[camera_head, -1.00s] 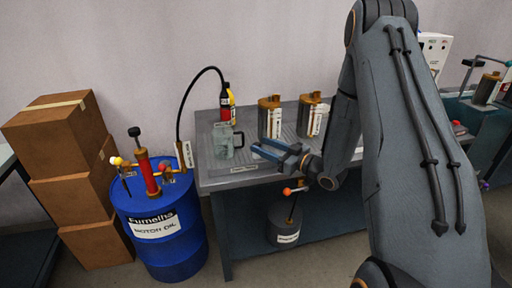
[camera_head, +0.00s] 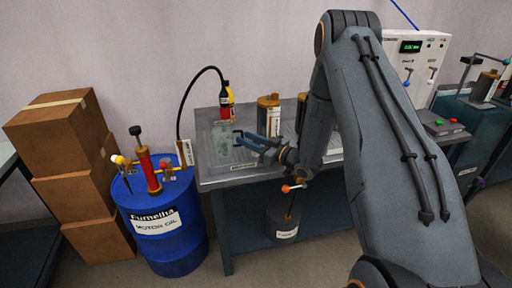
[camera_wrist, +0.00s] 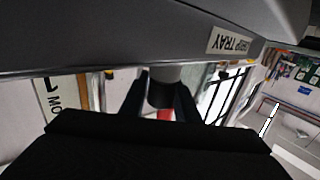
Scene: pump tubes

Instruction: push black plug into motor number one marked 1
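My gripper (camera_head: 238,140) reaches over the left part of the workbench, its two fingers apart with a gap between them. It is in front and to the left of a tan, capped motor cylinder (camera_head: 268,115) with a white label. In the wrist view, which is upside down, my gripper's dark fingers (camera_wrist: 161,100) stand on either side of a dark round shape with a grey part; I cannot tell whether they touch it. A label beginning "1 MO" (camera_wrist: 48,100) shows at the left, by a tan cylinder. I cannot clearly identify the black plug.
A red, black and yellow bottle (camera_head: 226,103) is behind. A second motor (camera_head: 301,106) is mostly hidden by my arm. A blue oil drum (camera_head: 165,245) with pump and hose stands left; cardboard boxes (camera_head: 65,140) are beyond.

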